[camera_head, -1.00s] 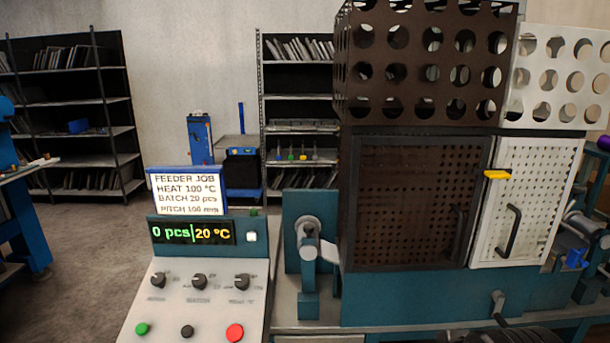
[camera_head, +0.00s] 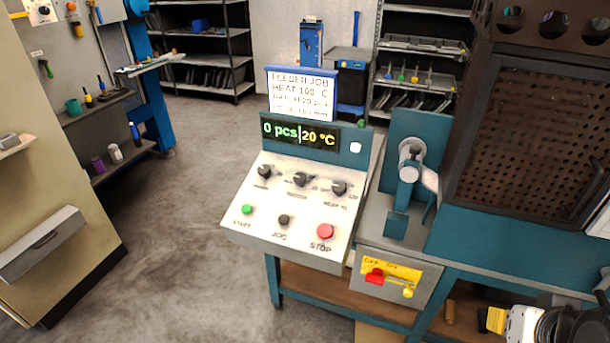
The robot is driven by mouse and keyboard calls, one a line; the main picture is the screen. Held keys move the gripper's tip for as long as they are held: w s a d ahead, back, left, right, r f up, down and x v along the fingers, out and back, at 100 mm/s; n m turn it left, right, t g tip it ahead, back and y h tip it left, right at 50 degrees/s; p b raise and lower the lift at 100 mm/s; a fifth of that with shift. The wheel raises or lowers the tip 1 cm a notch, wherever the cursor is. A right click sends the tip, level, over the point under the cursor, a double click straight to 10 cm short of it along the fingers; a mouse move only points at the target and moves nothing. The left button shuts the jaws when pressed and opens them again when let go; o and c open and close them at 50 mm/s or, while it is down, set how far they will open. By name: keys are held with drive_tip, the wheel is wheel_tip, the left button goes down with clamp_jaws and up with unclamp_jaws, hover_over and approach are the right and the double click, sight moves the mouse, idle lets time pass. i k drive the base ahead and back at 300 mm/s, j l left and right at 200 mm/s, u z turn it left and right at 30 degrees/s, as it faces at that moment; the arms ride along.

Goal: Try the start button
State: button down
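The control console (camera_head: 262,233) stands in the middle of the head view with its sloped face towards me. The green START button (camera_head: 247,209) is at its lower left, with nothing touching it. A dark JOG button (camera_head: 284,220) and a larger red STOP button (camera_head: 325,231) sit to its right. Three dark knobs are above. The display (camera_head: 300,133) reads 0 pcs and 20 °C. The job card (camera_head: 302,95) behind it lists heat 100 °C. White and black parts, apparently of my arm, show at the lower right, well away from the button; I cannot make out my fingertips.
A grey panel (camera_head: 397,273) with a yellow label, a red part and a yellow lever is right of the console. A teal machine with a dark perforated door (camera_head: 535,140) stands further right. A beige cabinet (camera_head: 45,170) is at the left. The floor between is clear.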

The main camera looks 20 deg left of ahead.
sight(246, 208)
drive_tip(key=j+u, duration=0.15)
drive_tip(key=u, duration=1.35)
